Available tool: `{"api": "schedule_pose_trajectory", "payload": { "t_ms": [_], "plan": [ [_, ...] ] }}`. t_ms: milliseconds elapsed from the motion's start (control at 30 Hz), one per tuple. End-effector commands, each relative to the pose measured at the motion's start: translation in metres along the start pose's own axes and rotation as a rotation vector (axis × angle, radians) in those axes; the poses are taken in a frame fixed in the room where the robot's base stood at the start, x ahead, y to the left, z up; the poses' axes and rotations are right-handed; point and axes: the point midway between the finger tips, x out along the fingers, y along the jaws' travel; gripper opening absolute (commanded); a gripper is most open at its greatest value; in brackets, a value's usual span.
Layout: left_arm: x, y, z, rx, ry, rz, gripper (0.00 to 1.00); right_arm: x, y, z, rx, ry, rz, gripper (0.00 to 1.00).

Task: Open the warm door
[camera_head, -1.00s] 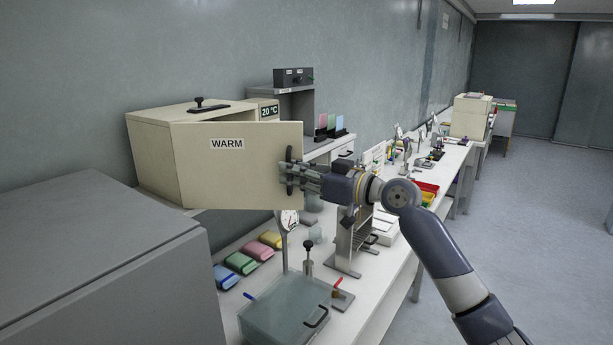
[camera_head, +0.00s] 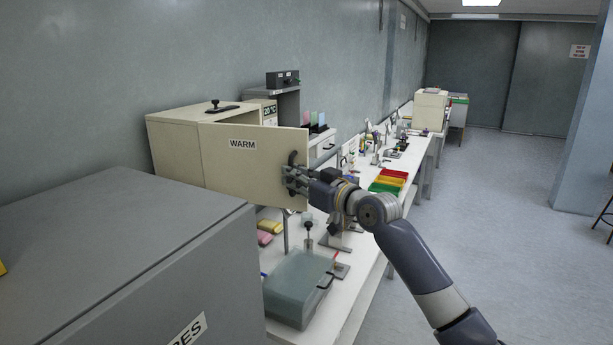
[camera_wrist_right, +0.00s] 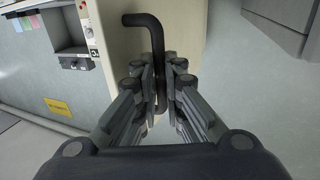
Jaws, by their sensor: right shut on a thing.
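The warm door (camera_head: 243,165) is a beige panel labelled WARM on the front of a beige cabinet (camera_head: 180,145). It stands swung out from the cabinet in the head view. Its dark handle (camera_head: 293,162) is near the door's free edge. My right gripper (camera_head: 290,178) is shut on this handle. In the right wrist view, the handle (camera_wrist_right: 142,20) runs down between the fingers of the gripper (camera_wrist_right: 161,90), with the beige door panel behind it. The inside of the cabinet is hidden by the door. My left gripper is not in view.
A large grey cabinet (camera_head: 110,240) fills the front left. Below the door, a white bench (camera_head: 350,300) carries a clear lidded box (camera_head: 297,285), coloured packs (camera_head: 268,228) and small instruments. Red and yellow trays (camera_head: 388,180) lie further along. The floor (camera_head: 480,230) to the right is clear.

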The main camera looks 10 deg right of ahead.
Motion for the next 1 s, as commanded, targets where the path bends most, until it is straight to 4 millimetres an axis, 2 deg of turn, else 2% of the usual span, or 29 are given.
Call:
{"api": "schedule_pose_trajectory", "payload": {
  "t_ms": [33,367,400,467,833,1000],
  "plan": [
    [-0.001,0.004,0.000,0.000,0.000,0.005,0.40,0.002,-0.005,-0.007,-0.006,0.015,-0.006,0.00],
    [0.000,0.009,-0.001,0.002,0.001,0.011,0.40,0.002,-0.005,-0.008,-0.005,0.017,-0.006,0.00],
    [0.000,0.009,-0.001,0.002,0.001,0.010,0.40,0.002,-0.005,-0.008,-0.005,0.017,-0.006,0.16],
    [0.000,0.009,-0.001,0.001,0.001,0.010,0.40,0.002,-0.005,-0.007,-0.004,0.016,-0.006,0.30],
    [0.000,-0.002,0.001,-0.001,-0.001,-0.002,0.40,0.000,-0.002,-0.003,-0.001,0.007,-0.002,0.30],
    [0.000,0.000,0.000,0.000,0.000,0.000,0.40,-0.014,-0.001,-0.002,-0.001,0.006,-0.001,0.30]
  ]
}}
